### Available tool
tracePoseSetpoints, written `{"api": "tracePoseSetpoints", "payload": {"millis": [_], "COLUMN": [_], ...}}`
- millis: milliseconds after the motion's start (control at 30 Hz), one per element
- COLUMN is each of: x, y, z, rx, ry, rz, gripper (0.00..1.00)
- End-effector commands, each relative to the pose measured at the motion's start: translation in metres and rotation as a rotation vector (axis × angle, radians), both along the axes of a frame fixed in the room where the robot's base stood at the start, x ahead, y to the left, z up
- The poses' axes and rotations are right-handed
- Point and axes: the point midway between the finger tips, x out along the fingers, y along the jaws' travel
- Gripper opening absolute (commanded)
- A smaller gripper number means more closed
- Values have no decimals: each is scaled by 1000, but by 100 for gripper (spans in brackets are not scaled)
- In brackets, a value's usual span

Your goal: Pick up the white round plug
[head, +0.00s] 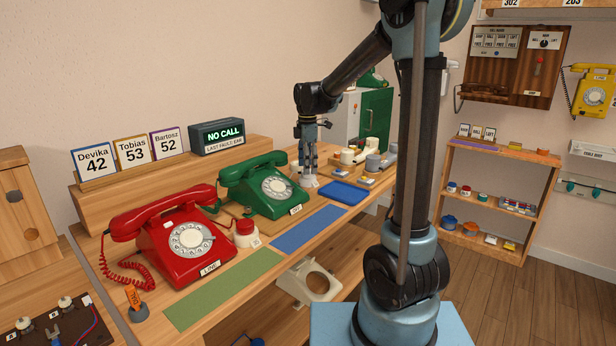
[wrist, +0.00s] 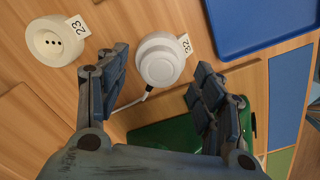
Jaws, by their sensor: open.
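The white round plug (wrist: 158,58) stands on the wooden counter in the wrist view, with a tag reading 32 and a cord at its lower side. My gripper (wrist: 162,66) is open, with one finger on each side of the plug in the picture; I see no clear contact. In the head view my gripper (head: 308,164) points down over the counter, and the white plug (head: 309,181) shows just under its fingers.
A cream socket (wrist: 54,42) with dark holes and tag 23 stands left of the plug. A blue tray (head: 343,193) lies right of it. The green phone (head: 268,187) and red phone (head: 183,241) stand farther left on the counter.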

Motion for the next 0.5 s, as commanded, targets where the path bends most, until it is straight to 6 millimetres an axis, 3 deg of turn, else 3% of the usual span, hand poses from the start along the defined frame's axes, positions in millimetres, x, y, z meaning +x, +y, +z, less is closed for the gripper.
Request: {"api": "tracePoseSetpoints", "payload": {"millis": [133, 400, 500], "x": [0, 0, 0], "y": [0, 0, 0], "z": [-12, -14, -14], "rx": [0, 0, 0], "ry": [0, 0, 0], "rz": [0, 0, 0], "gripper": [62, 62, 41]}}
